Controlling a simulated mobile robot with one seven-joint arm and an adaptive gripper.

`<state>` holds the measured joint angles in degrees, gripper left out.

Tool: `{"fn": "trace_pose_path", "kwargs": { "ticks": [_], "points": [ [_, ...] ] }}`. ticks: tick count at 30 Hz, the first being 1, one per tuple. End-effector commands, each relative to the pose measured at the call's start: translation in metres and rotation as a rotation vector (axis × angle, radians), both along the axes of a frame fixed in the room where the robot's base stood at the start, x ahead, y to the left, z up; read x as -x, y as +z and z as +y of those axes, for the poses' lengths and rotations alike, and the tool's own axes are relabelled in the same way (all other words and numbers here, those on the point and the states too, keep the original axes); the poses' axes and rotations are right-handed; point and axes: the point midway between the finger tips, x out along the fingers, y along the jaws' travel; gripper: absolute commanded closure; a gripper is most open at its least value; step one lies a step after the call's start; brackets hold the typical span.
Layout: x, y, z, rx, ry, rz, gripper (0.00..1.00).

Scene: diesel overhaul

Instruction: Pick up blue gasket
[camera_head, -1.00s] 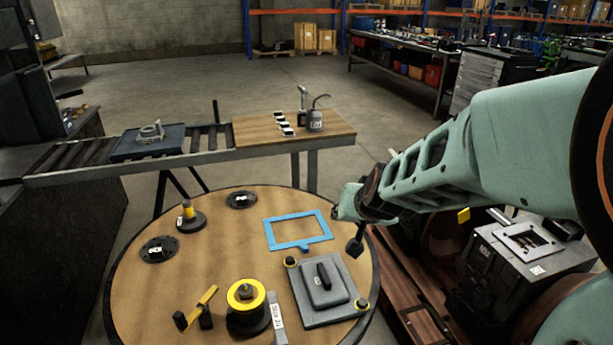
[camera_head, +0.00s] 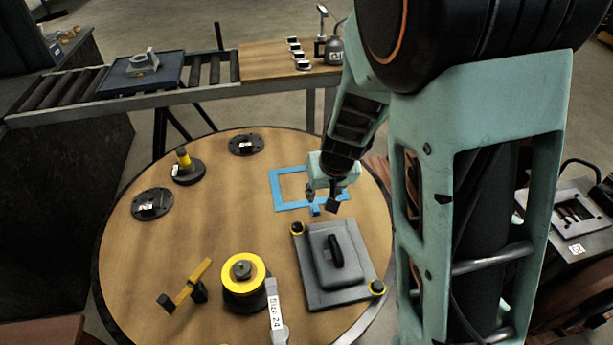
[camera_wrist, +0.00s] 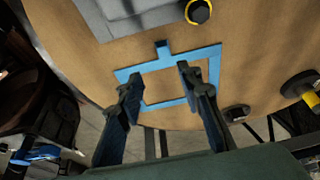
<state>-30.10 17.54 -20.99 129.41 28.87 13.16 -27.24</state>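The blue gasket (camera_head: 275,190) is a flat rectangular frame with a small tab, lying on the round wooden table. In the head view my gripper (camera_head: 322,200) is over its right part and hides some of it. In the wrist view the gasket (camera_wrist: 165,64) lies beyond my fingers, with its tab toward the grey plate. My gripper (camera_wrist: 157,85) is open there, its two fingers wide apart across the gasket frame with nothing held between them. I cannot tell whether the fingers touch the gasket.
A grey plate with a black handle (camera_head: 330,262) lies close to the gasket's tab side. A yellow-topped spool (camera_head: 243,275), a yellow-and-black tool (camera_head: 186,287) and black flanges (camera_head: 153,204) stand on the round table (camera_head: 215,235). A roller conveyor (camera_head: 210,70) runs behind.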

Motion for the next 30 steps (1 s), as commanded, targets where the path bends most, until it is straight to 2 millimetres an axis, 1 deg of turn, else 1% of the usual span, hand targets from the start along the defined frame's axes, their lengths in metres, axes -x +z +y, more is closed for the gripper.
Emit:
{"fn": "trace_pose_path", "kwargs": {
  "ticks": [1,3,6,11,17,19,23,30],
  "points": [
    [-0.003,-0.015,0.0,0.001,-0.002,0.004,0.67],
    [-0.007,-0.025,0.001,0.001,-0.003,0.002,0.67],
    [-0.012,-0.035,0.002,0.001,-0.001,0.001,0.67],
    [-0.015,-0.044,0.004,0.001,-0.001,0.001,0.67],
    [-0.02,-0.073,0.012,0.001,-0.001,0.001,0.67],
    [-0.024,-0.082,0.012,0.001,-0.002,0.0,0.67],
    [-0.028,-0.089,0.013,0.0,-0.001,-0.001,0.67],
    [-0.028,-0.088,0.014,0.0,0.0,-0.001,0.68]
  ]
}}
